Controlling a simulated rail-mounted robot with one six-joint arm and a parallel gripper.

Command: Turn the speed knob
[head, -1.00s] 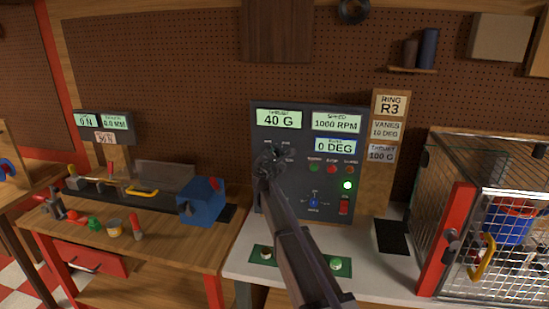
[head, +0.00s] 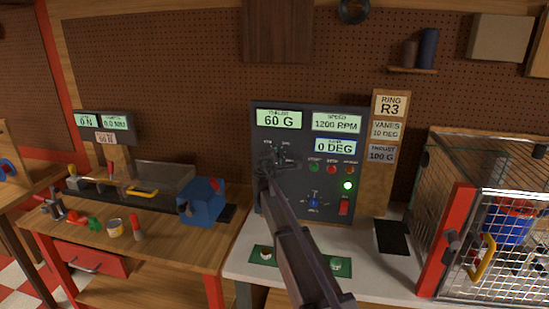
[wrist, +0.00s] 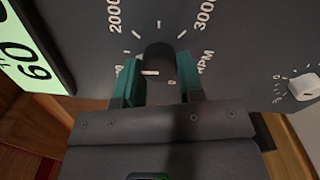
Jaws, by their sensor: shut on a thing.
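The speed knob (wrist: 158,62) is a black dial on the dark control panel, with RPM marks from 0 past 2000 and 3000 around it. My gripper (wrist: 158,80) is shut on it, with one teal fingertip on each side. In the head view my gripper (head: 277,158) covers the knob on the control panel (head: 264,205). The speed display (head: 337,122) reads 1200 RPM and the thrust display (head: 279,118) reads 60 G. The display below them (head: 335,145) reads 0 DEG.
A white knob (wrist: 304,87) sits beside the speed knob. A blue knob (head: 314,200), a red switch (head: 344,208) and a lit green lamp (head: 348,185) are lower on the panel. Cards read RING R3 (head: 390,103), VANES 10 DEG and THRUST 100 G. A wire cage (head: 470,170) stands right.

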